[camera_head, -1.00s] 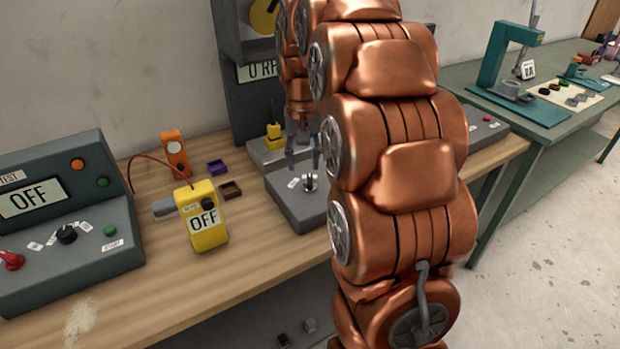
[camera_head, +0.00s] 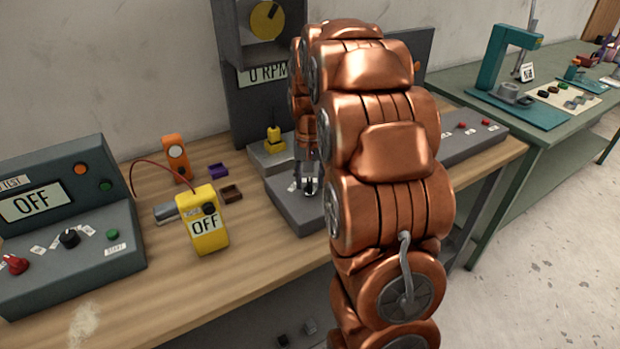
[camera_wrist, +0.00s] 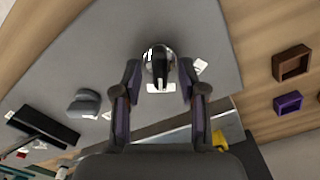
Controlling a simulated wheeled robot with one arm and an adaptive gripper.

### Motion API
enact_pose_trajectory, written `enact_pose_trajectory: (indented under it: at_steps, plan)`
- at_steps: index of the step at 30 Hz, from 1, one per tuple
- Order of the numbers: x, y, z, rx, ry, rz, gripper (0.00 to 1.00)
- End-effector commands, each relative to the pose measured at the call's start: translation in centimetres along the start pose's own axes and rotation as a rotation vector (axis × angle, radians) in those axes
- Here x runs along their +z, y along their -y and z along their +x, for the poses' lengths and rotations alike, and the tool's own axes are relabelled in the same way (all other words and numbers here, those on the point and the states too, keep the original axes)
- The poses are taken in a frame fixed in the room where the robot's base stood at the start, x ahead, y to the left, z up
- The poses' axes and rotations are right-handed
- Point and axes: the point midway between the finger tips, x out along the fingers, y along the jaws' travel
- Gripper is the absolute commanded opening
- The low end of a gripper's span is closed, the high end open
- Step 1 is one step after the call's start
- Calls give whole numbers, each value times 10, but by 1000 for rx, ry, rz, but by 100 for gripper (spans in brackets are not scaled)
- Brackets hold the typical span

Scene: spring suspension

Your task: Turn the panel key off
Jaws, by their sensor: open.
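The grey sloped panel (camera_head: 298,208) sits on the wooden bench, partly hidden behind my arm in the head view. It fills much of the wrist view (camera_wrist: 215,35). The panel key (camera_wrist: 158,60) is a dark bar on a round silver lock, with small white labels beside it. My gripper (camera_wrist: 160,76) is open, with one finger on each side of the key. I cannot tell whether the fingers touch it. In the head view my gripper (camera_head: 309,182) is low over the panel and hides the key.
A yellow meter (camera_head: 206,230) reading OFF stands left on the bench. Purple (camera_head: 218,169) and brown (camera_head: 231,192) trays lie near the panel. In the wrist view, a grey knob (camera_wrist: 84,103) and a black block (camera_wrist: 42,127) stand left of my fingers. A tester (camera_head: 70,250) fills the far left.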

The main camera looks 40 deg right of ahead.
Motion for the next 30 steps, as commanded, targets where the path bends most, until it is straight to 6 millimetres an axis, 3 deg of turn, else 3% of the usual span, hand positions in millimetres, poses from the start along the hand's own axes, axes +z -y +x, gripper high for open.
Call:
enact_pose_trajectory:
  at_steps: [11, 23, 30]
  plan:
    - [1, 0, 5, 0, 1, 0, 42]
    - [1, 0, 5, 0, 1, 0, 0]
    - [1, 0, 5, 1, 2, -1, 0]
